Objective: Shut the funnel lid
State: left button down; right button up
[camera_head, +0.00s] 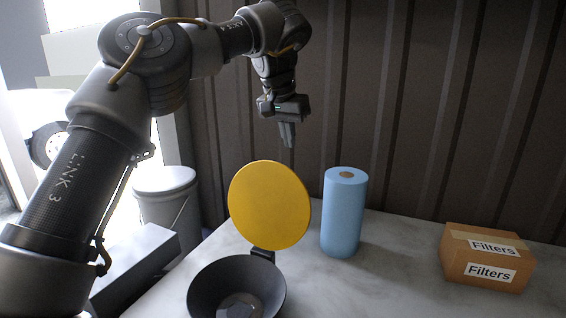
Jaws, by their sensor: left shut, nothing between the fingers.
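The funnel (206,287) is a dark, wide bowl at the bottom of the view, near the table's left edge. Its round yellow lid (269,205) stands open and upright at the funnel's far side, joined by a dark hinge (262,254). My left gripper (288,144) is shut and empty, pointing down behind and above the lid's top edge. It looks apart from the lid. The lower tips are thin and dark against the wall. My right gripper is not in view.
A blue paper roll (343,212) stands just right of the lid. A cardboard box marked Filters (455,262) sits farther right on the pale marble table (385,275). A grey bucket (166,205) stands beyond the table at left. A dark corrugated wall (420,100) rises behind.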

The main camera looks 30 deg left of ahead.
pick_arm(q)
notch_tip(320, 180, down, 8)
jog(key=s+n+p, duration=0.1)
jog(key=s, duration=0.1)
jog(key=shift+a+y, duration=0.3)
jog(key=shift+a, duration=0.15)
dwell(0.5)
jog(key=shift+f, duration=0.1)
jog(key=shift+s, duration=0.15)
